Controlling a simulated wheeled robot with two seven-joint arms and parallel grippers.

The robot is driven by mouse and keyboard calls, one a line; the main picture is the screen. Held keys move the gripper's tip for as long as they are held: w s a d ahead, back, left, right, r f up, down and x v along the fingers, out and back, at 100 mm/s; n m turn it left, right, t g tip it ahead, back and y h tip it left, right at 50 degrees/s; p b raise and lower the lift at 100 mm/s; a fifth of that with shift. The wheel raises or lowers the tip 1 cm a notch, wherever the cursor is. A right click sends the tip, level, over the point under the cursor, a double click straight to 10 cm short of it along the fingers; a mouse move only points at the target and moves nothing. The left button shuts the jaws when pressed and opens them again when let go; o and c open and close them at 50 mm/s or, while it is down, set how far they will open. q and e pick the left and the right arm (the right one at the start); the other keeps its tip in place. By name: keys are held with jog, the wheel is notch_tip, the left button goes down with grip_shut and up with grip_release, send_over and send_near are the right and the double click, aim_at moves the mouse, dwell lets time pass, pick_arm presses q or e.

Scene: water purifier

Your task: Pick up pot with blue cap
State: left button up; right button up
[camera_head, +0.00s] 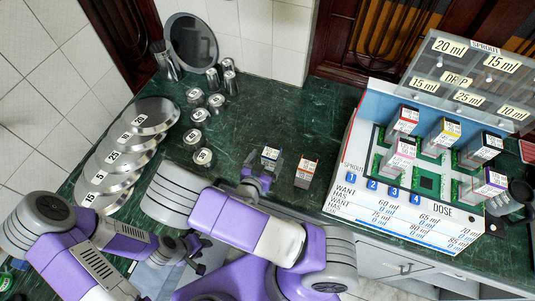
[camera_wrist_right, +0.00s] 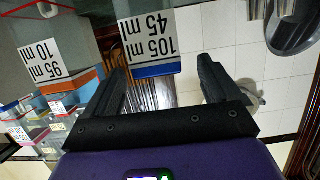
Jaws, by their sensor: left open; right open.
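The pot with the blue cap (camera_head: 271,153) stands on the green counter. In the right wrist view its white label, reading 105 ml and 45 ml, and its blue band (camera_wrist_right: 156,70) appear upside down. My right gripper (camera_head: 258,172) is open at the pot's near side. In the wrist view the pot shows between my right fingers (camera_wrist_right: 162,68), closer to the left finger; I cannot tell whether they touch it. My left gripper (camera_head: 190,252) is open and empty, low over the counter's front edge.
A pot with an orange-red cap (camera_head: 306,170) stands just right, also in the wrist view (camera_wrist_right: 72,82). Steel discs (camera_head: 118,155) and metal cylinders (camera_head: 198,117) lie left. The purifier case (camera_head: 345,160) with several labelled pots stands right. The counter behind the pot (camera_head: 290,110) is clear.

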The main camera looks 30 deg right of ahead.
aim_at(273, 149)
jog(key=x, duration=0.6)
jog(key=shift+d+r, duration=0.15)
jog(key=shift+d, duration=0.15)
jog(key=shift+c, duration=0.3)
jog(key=c, duration=1.3)
